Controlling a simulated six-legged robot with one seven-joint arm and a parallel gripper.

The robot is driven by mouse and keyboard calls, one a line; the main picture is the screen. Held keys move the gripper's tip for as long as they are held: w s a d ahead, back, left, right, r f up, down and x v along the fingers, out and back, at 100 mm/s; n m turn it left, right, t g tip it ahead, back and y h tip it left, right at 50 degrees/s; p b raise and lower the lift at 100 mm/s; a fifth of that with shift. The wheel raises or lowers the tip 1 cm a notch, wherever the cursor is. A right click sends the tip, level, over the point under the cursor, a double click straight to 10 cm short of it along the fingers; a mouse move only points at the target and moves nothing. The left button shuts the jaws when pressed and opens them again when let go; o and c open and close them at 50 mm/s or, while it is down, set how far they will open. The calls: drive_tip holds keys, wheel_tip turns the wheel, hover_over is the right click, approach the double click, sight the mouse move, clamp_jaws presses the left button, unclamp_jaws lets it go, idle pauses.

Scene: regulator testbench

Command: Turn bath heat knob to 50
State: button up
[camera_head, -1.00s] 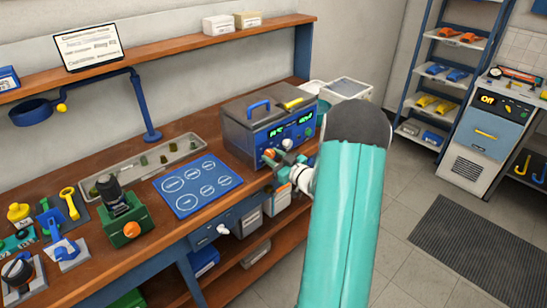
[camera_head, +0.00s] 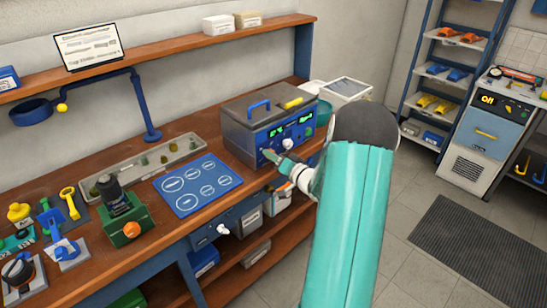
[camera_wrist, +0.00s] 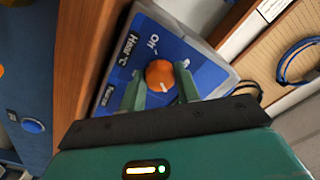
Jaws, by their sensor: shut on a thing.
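The bath (camera_head: 267,123) is a grey and blue box with a lid, a blue handle and a lit green display, standing at the right end of the bench. A pale mark shows on the knob's face. White "Off" and heat lettering lies beside it on the blue panel. The pointed number cannot be read.
A blue mat (camera_head: 197,186) with white ovals and a long metal tray (camera_head: 150,160) lie left of the bath. A green device (camera_head: 122,220) with an orange knob stands farther left. Open floor lies to the right, with a dark mat (camera_head: 480,250).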

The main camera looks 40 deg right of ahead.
drive_tip(key=shift+f+m, duration=0.1)
drive_tip(key=shift+m, duration=0.9)
drive_tip(key=o, duration=1)
drive_tip(key=shift+s, duration=0.15)
drive_tip(key=s, duration=1.3)
drive_tip(key=shift+s+d, duration=0.2)
drive_tip(key=shift+s, duration=0.1)
